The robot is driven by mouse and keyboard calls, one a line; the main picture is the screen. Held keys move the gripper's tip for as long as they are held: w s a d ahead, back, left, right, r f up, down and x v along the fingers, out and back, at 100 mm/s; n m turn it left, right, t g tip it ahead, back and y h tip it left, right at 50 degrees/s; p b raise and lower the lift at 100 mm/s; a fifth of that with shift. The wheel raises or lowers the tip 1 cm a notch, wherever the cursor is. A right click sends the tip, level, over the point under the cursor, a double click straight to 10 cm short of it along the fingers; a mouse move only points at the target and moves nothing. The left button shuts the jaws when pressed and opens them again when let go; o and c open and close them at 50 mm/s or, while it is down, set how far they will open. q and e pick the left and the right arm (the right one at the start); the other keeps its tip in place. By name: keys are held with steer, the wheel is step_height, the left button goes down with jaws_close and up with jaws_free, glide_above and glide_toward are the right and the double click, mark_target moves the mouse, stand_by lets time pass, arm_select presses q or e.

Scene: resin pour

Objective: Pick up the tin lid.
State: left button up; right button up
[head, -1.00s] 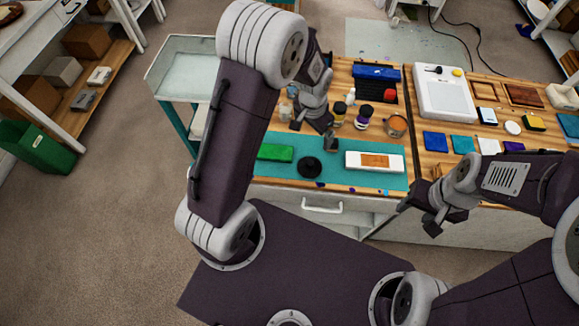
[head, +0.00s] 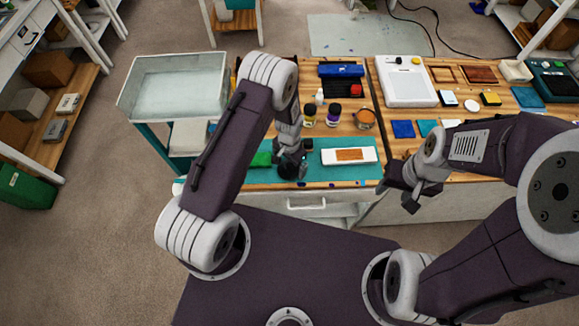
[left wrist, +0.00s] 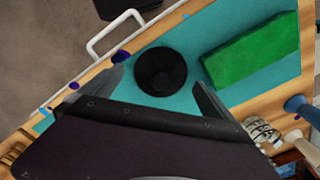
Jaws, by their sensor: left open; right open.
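The tin (head: 365,119) with a copper-orange top stands near the back of the bench; I cannot tell whether that top is its lid. A round black dish-like piece with a ridged inside (left wrist: 160,71) lies on the teal mat (left wrist: 193,40). My left gripper (head: 291,168) is open above this black piece and hides most of it in the head view. In the left wrist view, the black piece lies between and just beyond the open fingertips (left wrist: 162,86), with nothing held. My right gripper (head: 404,195) is open and empty in front of the bench's front edge.
A green block (left wrist: 250,50) lies right beside the black piece. A white tray with an orange-brown inset (head: 366,156) lies on the mat to the right. Small bottles (head: 333,113) stand behind. A drawer handle (left wrist: 115,32) juts from the bench front.

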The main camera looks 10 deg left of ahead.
arm_select(q)
steer(key=shift+f, duration=0.6)
steer(key=shift+a+f, duration=0.1)
steer(key=shift+f, duration=0.2)
steer(key=c, duration=1.5)
steer(key=r, duration=0.1)
steer(key=r+b, duration=0.1)
steer(key=r, duration=0.2)
steer(key=shift+w+d+r+b, duration=0.15)
steer(key=shift+d+b, duration=0.1)
steer(key=shift+b, duration=0.15)
steer(key=shift+s+d+r+b, duration=0.2)
steer(key=shift+d+r+b, duration=0.3)
steer(key=shift+d+r, duration=1)
steer(key=shift+s+d+r+b, duration=0.2)
steer(key=shift+d+r+b, duration=0.45)
steer(key=shift+d, duration=1.55)
steer(key=shift+s+d+r+b, duration=0.2)
steer(key=shift+d+r+b, duration=0.1)
steer(key=shift+d+r, duration=1.3)
